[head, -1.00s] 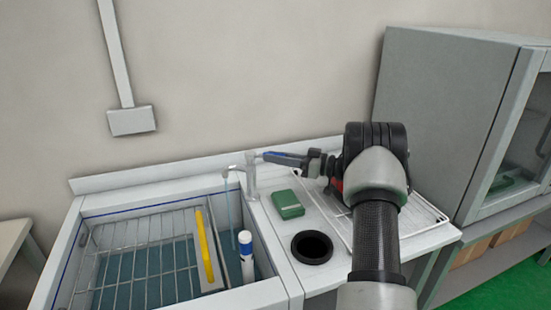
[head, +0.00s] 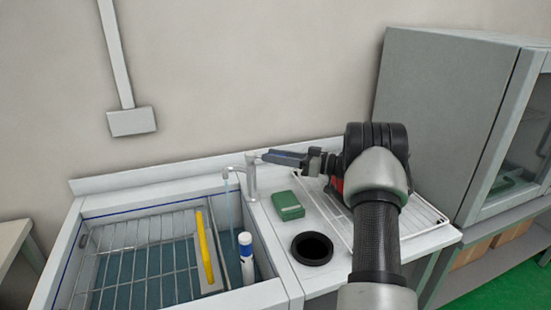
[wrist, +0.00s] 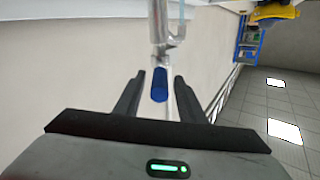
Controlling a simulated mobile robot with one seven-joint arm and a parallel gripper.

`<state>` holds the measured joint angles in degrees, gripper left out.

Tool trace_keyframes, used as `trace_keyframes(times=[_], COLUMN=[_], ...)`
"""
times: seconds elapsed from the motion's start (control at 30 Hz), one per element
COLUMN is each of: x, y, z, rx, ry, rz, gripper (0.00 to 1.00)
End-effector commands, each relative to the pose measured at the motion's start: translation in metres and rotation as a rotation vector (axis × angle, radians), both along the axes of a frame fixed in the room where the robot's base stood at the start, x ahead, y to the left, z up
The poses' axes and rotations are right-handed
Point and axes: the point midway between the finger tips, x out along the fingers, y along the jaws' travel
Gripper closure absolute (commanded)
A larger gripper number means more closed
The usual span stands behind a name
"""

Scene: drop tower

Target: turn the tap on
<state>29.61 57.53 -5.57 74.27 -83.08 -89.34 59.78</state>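The tap (head: 251,178) is a silver column at the back edge of the sink, with its spout pointing left over the basin. A thin blue stream of water (head: 229,205) hangs from the spout. In the wrist view the tap's blue lever (wrist: 160,86) lies between the fingers of my gripper (wrist: 158,76), with gaps on both sides. The fingers are apart and not closed on it. In the head view my gripper (head: 268,156) reaches left to the top of the tap and mostly hides the lever.
A grey cabinet (head: 440,120) stands at right.

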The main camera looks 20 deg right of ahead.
Motion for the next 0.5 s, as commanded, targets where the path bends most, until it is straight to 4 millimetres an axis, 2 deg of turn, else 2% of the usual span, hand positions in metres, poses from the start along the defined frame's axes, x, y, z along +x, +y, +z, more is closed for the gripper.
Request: trace_keyframes(times=[0.3,0.5], x=[0.0,0.0], y=[0.0,0.0], z=[0.062,0.088], rx=[-0.003,-0.001], ry=[-0.005,-0.003], rz=[0.0,0.0], gripper=[0.64,0.64])
